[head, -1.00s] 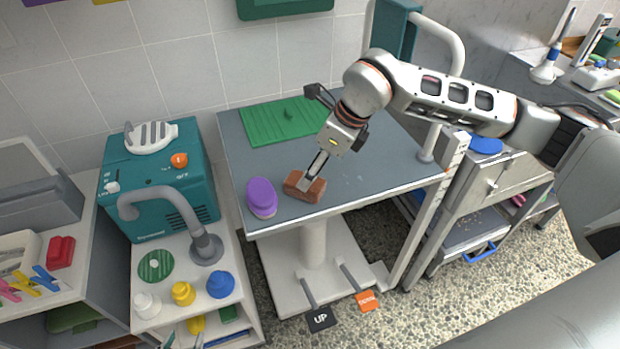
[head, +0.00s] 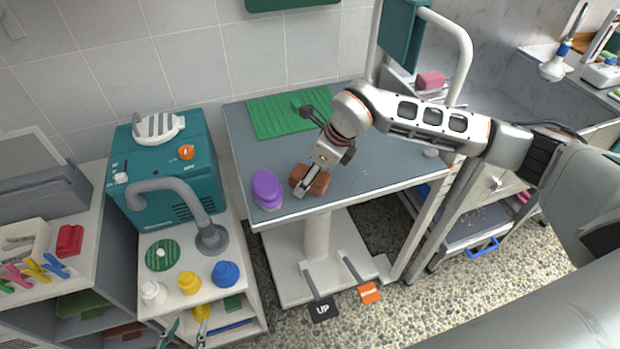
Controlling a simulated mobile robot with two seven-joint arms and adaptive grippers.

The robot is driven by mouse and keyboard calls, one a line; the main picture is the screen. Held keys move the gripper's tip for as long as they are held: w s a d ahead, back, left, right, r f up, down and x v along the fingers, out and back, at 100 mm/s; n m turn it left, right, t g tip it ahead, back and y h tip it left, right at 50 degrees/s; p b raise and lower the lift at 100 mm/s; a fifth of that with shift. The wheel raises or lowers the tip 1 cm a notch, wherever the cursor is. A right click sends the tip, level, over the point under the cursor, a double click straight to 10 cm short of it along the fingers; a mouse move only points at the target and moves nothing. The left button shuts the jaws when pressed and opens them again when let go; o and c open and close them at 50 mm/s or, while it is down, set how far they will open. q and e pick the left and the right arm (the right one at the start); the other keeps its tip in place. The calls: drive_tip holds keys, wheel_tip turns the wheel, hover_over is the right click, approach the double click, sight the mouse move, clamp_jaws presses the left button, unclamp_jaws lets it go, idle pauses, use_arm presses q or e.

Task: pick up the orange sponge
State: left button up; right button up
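An orange-brown block (head: 319,184), which looks like the orange sponge, lies on the grey tabletop near its front edge.
A purple oval brush (head: 266,186) lies just left of the block. A green mat (head: 285,118) lies at the back of the grey table (head: 385,172). A teal machine (head: 165,165) with a grey hose stands left; a white post is at the right.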

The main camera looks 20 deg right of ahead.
drive_tip(key=shift+f, duration=0.25)
idle(0.3)
drive_tip(key=c, duration=1.1)
drive_tip(key=shift+r, duration=0.1)
wheel_tip(320, 180, up, 20)
drive_tip(key=b, duration=0.1)
drive_tip(key=shift+r, duration=0.2)
